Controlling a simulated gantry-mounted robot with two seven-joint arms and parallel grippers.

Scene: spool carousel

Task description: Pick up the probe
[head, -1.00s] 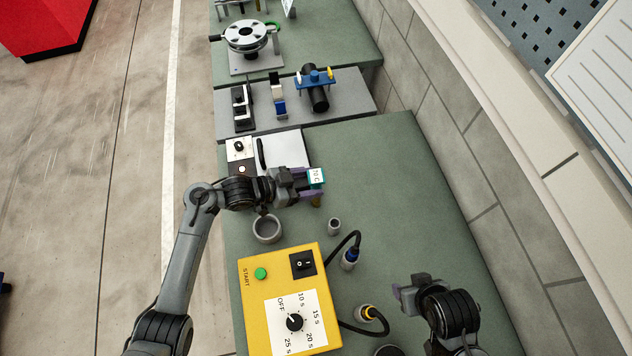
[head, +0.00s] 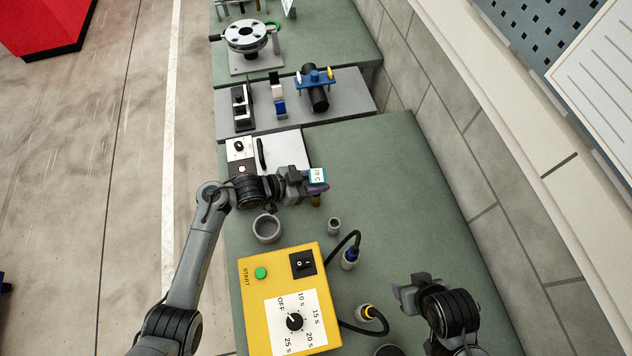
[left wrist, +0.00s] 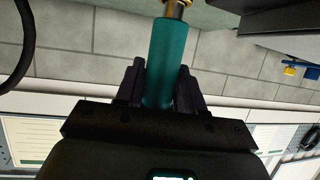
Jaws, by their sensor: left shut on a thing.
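The probe (head: 317,176) has a teal body with a small white readout face. It is in my left gripper (head: 313,186), above the green bench top. In the left wrist view the teal probe (left wrist: 166,62) sits between the two dark fingers of the left gripper (left wrist: 160,85), which are shut on it. A brass-coloured end shows at the top of that view. My right gripper (head: 404,296) is low on the right, apart from the probe; its finger gap is not clear.
A grey ring-shaped cup (head: 267,238) and a small grey cup (head: 334,226) stand below the probe. The yellow timer box (head: 258,318) with cabled plugs is nearer. A white plate with a black handle (head: 287,150) lies behind.

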